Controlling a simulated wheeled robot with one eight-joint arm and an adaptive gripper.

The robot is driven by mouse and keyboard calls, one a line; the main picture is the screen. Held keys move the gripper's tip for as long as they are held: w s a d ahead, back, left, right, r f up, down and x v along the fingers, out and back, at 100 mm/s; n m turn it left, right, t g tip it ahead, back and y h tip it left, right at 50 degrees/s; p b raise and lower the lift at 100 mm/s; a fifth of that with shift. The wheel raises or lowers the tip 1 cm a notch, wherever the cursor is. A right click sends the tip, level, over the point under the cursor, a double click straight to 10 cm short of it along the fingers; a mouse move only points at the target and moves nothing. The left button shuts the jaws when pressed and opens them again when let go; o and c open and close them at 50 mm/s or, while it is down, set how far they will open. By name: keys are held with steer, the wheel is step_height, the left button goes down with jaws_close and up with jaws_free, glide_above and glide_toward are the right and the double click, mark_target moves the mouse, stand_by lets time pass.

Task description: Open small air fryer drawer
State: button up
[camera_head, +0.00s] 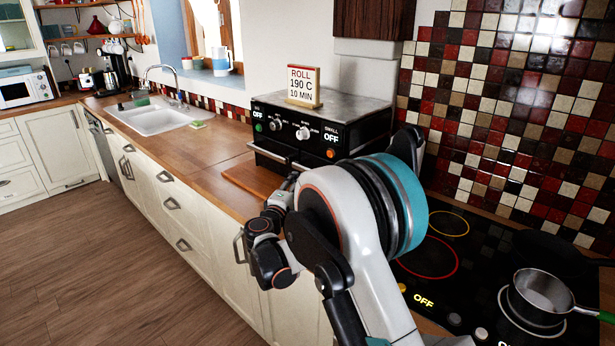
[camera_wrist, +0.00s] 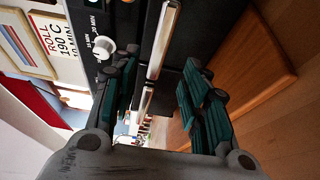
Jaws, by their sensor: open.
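The black air fryer (camera_head: 365,112) with a silver top stands at the back of the counter. Its front has knobs and lit OFF displays. In the wrist view, two silver handle bars (camera_wrist: 163,40) (camera_wrist: 145,103) run along its dark front in line, one beyond the other. My gripper (camera_wrist: 160,66) is open and empty, with its green-padded fingers on either side of the handle line. I cannot tell whether a finger touches a handle. In the head view my arm hides the fingertips and part of the fryer's front. The drawers look shut, as far as they show.
A wooden board (camera_head: 252,178) lies on the counter in front of the fryer, near my gripper. A sign (camera_head: 303,86) stands on top of the fryer. A black hob with a pan (camera_head: 542,291) is at the right. The sink (camera_head: 155,118) is farther left.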

steer(key=b+x, duration=0.1)
steer(key=x, duration=0.8)
steer(key=shift+b, duration=0.35)
steer(key=shift+w+d, duration=0.1)
steer(key=shift+w, duration=0.05)
jaws_close()
